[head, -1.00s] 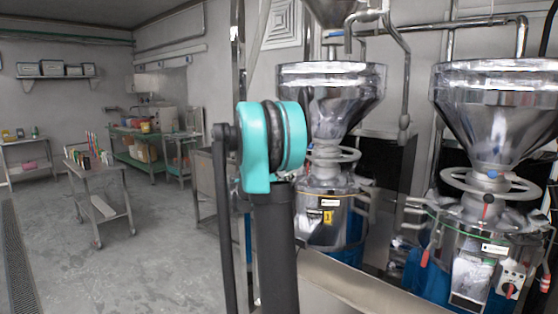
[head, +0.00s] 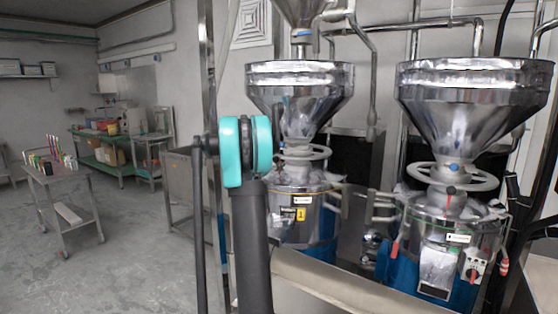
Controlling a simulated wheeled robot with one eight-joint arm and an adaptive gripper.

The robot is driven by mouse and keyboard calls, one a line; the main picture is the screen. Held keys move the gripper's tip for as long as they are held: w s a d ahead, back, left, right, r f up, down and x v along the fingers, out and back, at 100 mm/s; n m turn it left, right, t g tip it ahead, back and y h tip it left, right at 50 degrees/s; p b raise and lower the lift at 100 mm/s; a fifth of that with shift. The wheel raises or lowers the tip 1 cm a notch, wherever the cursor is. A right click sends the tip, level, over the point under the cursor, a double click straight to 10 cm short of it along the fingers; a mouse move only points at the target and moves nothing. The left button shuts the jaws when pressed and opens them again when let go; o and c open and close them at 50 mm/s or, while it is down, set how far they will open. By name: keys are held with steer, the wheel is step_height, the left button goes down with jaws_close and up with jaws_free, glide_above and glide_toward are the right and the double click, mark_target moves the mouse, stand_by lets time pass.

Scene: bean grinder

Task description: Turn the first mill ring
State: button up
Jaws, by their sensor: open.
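Two steel mills stand on the right, each with a wide funnel hopper above a round body. The left mill (head: 290,228) has a yellow label on its body and a pale ring (head: 321,153) around its neck. The right mill (head: 440,255) has a larger-looking pale ring (head: 484,184) below its hopper. My arm, with a teal joint, rises in front of the left mill and hides part of its left side. My gripper is not in view, and nothing is seen touching either ring.
A pale beam-like surface (head: 335,285) runs along the front of the mills. Pipes and posts (head: 416,35) stand behind them. A cart (head: 62,190) with small items and a green-shelved table (head: 105,155) are at the left. The grey floor between is clear.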

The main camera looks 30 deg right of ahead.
steer(key=shift+x, duration=0.9)
jaws_close()
